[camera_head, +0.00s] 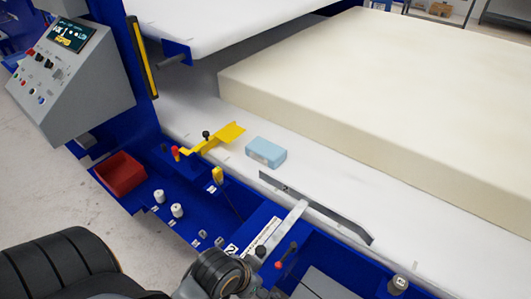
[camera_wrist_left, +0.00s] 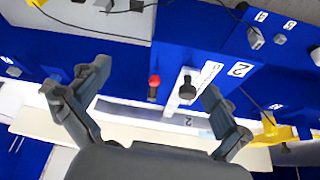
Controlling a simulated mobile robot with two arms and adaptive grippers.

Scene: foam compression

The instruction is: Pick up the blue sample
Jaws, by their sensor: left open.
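The blue sample (camera_head: 266,152) is a small light-blue block. It lies on the white bed of the machine, between a yellow bracket (camera_head: 214,140) and a grey metal strip (camera_head: 316,207). I cannot make it out in the left wrist view. My left gripper (camera_wrist_left: 155,78) is open in the left wrist view, with its two dark fingers spread and nothing between them. It is over the blue front panel with knobs, apart from the sample. In the head view, my left arm shows at the bottom left, but the gripper's fingers cannot be made out. My right gripper is not in view.
A red bin (camera_head: 121,174), white cylinders (camera_head: 177,210) and levers with red and black knobs line the blue front ledge. A control box (camera_head: 75,80) stands at the left.

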